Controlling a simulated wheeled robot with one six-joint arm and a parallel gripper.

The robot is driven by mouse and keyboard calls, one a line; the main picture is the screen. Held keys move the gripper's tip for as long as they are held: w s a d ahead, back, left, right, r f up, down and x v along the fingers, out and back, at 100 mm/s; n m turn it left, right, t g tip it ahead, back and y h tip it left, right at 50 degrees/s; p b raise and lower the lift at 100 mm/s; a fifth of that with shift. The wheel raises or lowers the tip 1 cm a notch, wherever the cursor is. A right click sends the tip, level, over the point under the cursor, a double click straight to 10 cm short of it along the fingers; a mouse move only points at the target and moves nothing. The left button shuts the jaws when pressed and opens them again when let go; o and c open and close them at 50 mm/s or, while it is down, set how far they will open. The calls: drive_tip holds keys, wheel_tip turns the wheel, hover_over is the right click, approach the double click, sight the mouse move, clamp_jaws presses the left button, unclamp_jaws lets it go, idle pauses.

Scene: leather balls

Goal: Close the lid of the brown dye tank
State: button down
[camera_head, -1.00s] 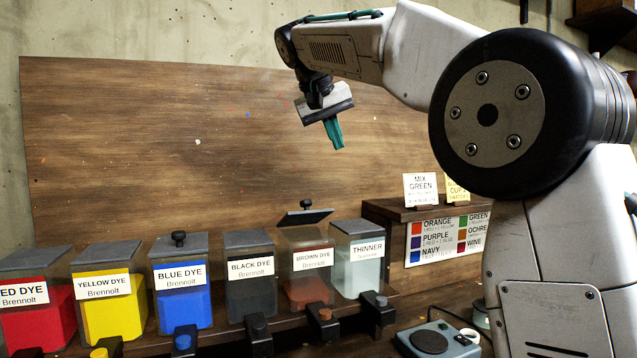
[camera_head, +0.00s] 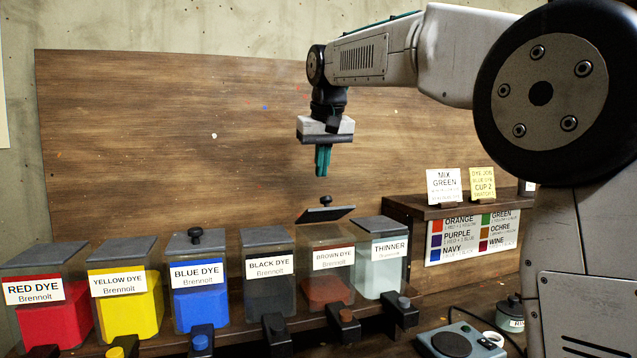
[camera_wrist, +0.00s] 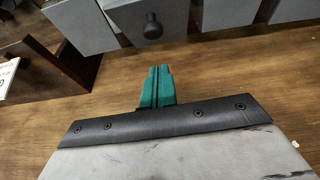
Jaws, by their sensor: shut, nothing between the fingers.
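The brown dye tank (camera_head: 328,286) is a clear box with brown dye low inside, between the black dye tank and the thinner tank. Its grey lid (camera_head: 325,214) with a black knob stands raised and tilted above the tank's top. My gripper (camera_head: 322,172) points down above the lid, apart from it, with its green fingers shut and empty. In the wrist view the green fingers (camera_wrist: 158,86) are together, and a grey lid with a black knob (camera_wrist: 152,27) shows beyond them.
The black dye tank (camera_head: 269,278) and the thinner tank (camera_head: 380,262) stand close on either side. A wooden shelf with cards (camera_head: 445,210) is to the right. A blue dye tank (camera_head: 198,286) has a knobbed lid lying flat.

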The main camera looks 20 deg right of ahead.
sight(326, 204)
drive_tip(key=f, duration=0.1)
drive_tip(key=s+f, duration=0.1)
drive_tip(key=f, duration=0.1)
drive_tip(key=shift+s+f, duration=0.2)
drive_tip(key=shift+s, duration=0.15)
drive_tip(key=shift+f, duration=0.15)
drive_tip(key=shift+a, duration=0.55)
drive_tip(key=shift+s+d+f, duration=0.1)
drive_tip(key=shift+s+d, duration=0.15)
drive_tip(key=shift+d, duration=0.35)
drive_tip(key=shift+s+f+t, duration=0.85)
drive_tip(key=shift+s+t, duration=0.2)
drive_tip(key=shift+t, duration=0.25)
drive_tip(key=shift+s+f+t, duration=0.65)
drive_tip(key=shift+f+t, duration=0.15)
drive_tip(key=shift+t, duration=0.1)
drive_tip(key=shift+s+f, duration=0.3)
drive_tip(key=shift+f, duration=0.5)
